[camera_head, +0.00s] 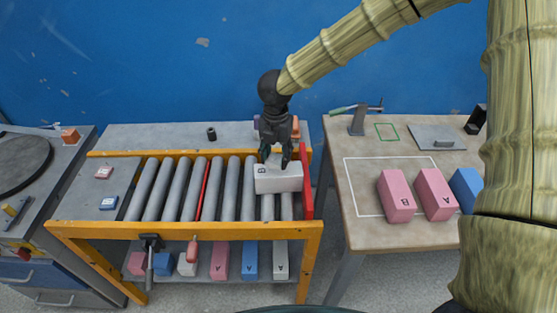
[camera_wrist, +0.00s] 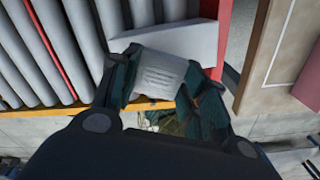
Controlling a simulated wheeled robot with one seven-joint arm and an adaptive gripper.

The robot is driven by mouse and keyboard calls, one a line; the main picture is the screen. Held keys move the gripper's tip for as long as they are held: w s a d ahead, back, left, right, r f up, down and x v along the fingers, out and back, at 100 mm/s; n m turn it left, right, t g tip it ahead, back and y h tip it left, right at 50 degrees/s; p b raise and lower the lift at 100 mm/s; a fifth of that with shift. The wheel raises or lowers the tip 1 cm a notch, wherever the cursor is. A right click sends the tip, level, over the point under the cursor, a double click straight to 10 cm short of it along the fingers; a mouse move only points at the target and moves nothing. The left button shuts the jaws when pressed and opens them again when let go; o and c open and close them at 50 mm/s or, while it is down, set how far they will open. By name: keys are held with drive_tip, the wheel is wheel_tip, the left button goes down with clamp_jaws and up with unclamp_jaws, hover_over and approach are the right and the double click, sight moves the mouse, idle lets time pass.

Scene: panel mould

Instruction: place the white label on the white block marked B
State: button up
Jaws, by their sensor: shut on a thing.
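The white block marked B (camera_head: 284,180) lies on the roller conveyor at its right end, close to the red end stop. Its letter shows at the left of its front face. In the wrist view the white block (camera_wrist: 180,42) shows beyond my fingers. My gripper (camera_head: 275,154) is over the block's back edge, pointing down. In the wrist view my gripper (camera_wrist: 160,84) is shut on the white label (camera_wrist: 158,76), a small white piece with grey printed lines. The label overlaps the block in this view; I cannot tell whether they touch.
The conveyor's yellow frame (camera_head: 190,230) and red end stop (camera_head: 307,182) border the block. A pink label (camera_head: 104,172) and a blue label (camera_head: 108,202) lie at left. Pink blocks (camera_head: 397,196) and a blue block (camera_head: 466,188) stand on the right table. Several blocks sit on the lower shelf.

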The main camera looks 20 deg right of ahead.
sight(279, 157)
drive_tip(key=shift+w+d, duration=0.2)
drive_tip(key=shift+d, duration=0.15)
drive_tip(key=shift+d+f+p, duration=0.15)
drive_tip(key=shift+f+p, duration=0.15)
drive_tip(key=shift+f, duration=0.05)
drive_tip(key=shift+w+f+p, duration=0.1)
drive_tip(key=shift+f+p, duration=0.25)
drive_tip(key=shift+f, duration=1.15)
drive_tip(key=o, duration=0.9)
drive_tip(key=shift+f, duration=0.1)
drive_tip(key=shift+o, duration=0.2)
wheel_tip(279, 157, up, 12)
drive_tip(key=shift+r+b, duration=0.15)
drive_tip(key=shift+b, duration=0.75)
